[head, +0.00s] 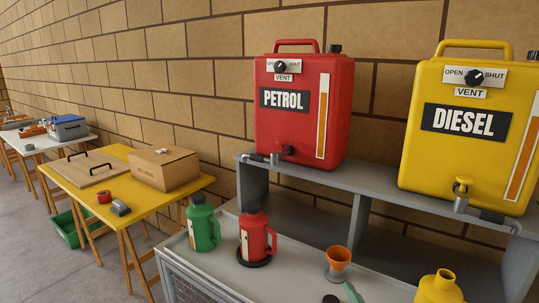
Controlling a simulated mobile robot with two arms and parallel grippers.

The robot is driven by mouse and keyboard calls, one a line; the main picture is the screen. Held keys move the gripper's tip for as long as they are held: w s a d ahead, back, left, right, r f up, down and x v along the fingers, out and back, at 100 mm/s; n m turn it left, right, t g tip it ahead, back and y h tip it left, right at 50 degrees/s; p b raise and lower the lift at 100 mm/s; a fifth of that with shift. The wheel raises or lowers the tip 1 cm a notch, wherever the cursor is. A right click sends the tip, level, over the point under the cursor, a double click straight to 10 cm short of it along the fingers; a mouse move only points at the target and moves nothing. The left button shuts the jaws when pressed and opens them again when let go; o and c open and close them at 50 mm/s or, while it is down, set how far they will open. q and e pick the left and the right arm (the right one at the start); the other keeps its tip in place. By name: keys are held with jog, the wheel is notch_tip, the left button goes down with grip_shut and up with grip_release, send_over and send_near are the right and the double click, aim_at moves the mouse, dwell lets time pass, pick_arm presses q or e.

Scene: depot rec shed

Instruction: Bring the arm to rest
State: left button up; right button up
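Neither of my arms nor grippers shows in the head view, so I cannot see whether they hold anything. A red tank marked PETROL (304,130) and a yellow tank marked DIESEL (463,165) stand on a grey shelf (318,184). On the bench (212,264) below are a green can (203,226), a red can (257,234) on a dark round base, an orange funnel (338,262) and a yellow can (437,288), cut off by the bottom edge.
A yellow table (150,198) at left bears a cardboard box (164,168), a board with two black handles (92,171), a red roll (104,197) and a small grey object (121,208). A green crate (68,229) is under it. A brick wall runs behind. Floor shows at lower left.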

jog(key=s+d+f+m+g+h, duration=0.1)
jog(key=s+d+f+m+g, duration=0.35)
jog(key=s+f, duration=0.65)
jog(key=s+d+f+m+g, duration=0.2)
jog(key=s+f+m+g, duration=0.55)
jog(key=s, duration=0.55)
notch_tip(320, 180, down, 26)
jog(key=s+r+n+g+p, duration=0.1)
jog(key=s+n+g, duration=0.1)
jog(key=s+d+f+g+p, duration=0.1)
jog(key=s+d+f, duration=0.1)
jog(key=s+f, duration=1.5)
jog(key=shift+d, duration=0.3)
